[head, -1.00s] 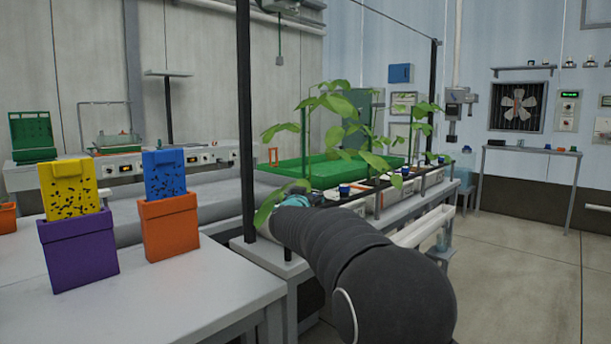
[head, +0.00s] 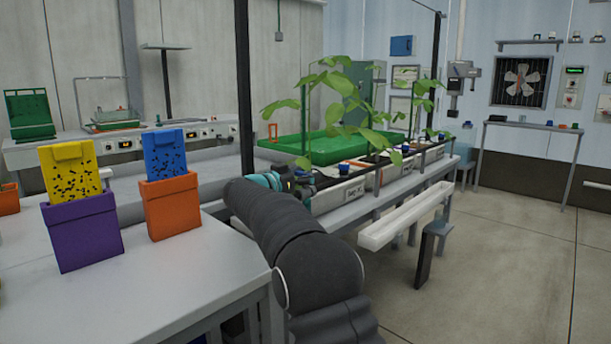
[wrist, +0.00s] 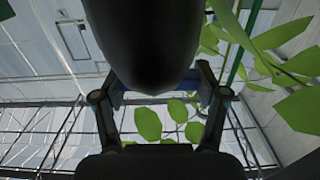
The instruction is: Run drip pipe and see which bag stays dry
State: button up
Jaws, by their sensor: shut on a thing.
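My gripper (head: 298,180) is at the near end of the row of bags, beside a white labelled bag (head: 352,190). In the wrist view my gripper (wrist: 158,92) is shut on a blue part (wrist: 188,83). A large dark rounded shape hides most of that part, so I cannot tell its full form. More white bags (head: 392,173) run away along the bench, with leafy plants (head: 330,88) above them. Blue knobs (head: 344,167) show along the row. I cannot tell which bag is wet or dry.
A white gutter (head: 402,217) runs low along the bench's right side. On the near left table (head: 180,275) stand a purple holder (head: 85,232) with a yellow card and an orange holder (head: 172,206) with a blue card. The floor to the right is clear.

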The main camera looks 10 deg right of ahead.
dwell(0.4)
jog(key=o, duration=1.2)
jog(key=shift+c, duration=0.2)
jog(key=v, duration=1.2)
jog(key=shift+w+r, duration=0.1)
